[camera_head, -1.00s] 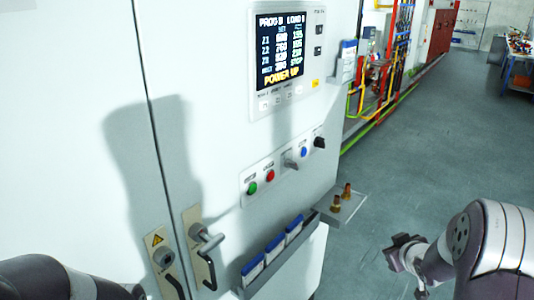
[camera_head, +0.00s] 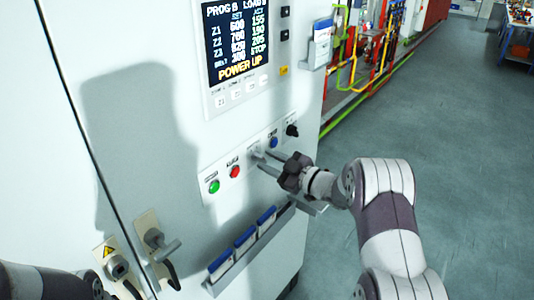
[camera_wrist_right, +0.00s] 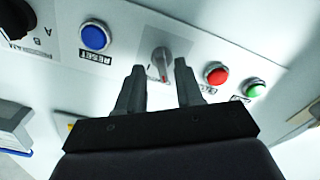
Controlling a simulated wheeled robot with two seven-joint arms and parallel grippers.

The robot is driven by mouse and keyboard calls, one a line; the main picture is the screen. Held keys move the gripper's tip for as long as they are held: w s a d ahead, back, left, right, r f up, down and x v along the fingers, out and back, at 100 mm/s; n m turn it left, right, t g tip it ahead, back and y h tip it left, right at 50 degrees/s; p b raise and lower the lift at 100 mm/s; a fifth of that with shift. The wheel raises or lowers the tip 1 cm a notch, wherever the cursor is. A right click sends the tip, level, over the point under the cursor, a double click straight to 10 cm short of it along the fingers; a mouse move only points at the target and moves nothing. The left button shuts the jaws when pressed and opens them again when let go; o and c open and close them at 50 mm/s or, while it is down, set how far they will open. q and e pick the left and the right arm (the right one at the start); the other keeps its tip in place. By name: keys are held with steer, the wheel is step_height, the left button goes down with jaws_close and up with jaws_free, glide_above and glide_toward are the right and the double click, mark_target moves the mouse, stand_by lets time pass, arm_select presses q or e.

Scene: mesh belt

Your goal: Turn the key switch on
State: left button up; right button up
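The switch panel on the white cabinet carries a grey key switch (camera_wrist_right: 161,60), with a small red mark beside it in the right wrist view. In the head view the switch is largely hidden behind my fingers. My right gripper (camera_wrist_right: 159,68) is open, its two fingers pointing at the panel, one on each side of the grey switch. It also shows in the head view (camera_head: 263,160), reaching in from the right. I cannot tell whether the fingers touch the switch. Of my left arm, only dark links show at the bottom left; its fingers are out of sight.
A red button (camera_head: 235,171) and green button (camera_head: 214,186) sit left of the switch in the head view; a blue reset button (camera_head: 273,142) and black selector (camera_head: 292,130) sit right. The display (camera_head: 236,40) reads POWER UP. Below are a document rack (camera_head: 250,250) and door handles (camera_head: 160,243).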

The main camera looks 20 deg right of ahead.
steer(key=shift+w+a+r, duration=0.2)
steer(key=shift+a, duration=0.5)
steer(key=shift+w+d+f, duration=0.25)
steer(key=shift+c, duration=1)
jaws_close()
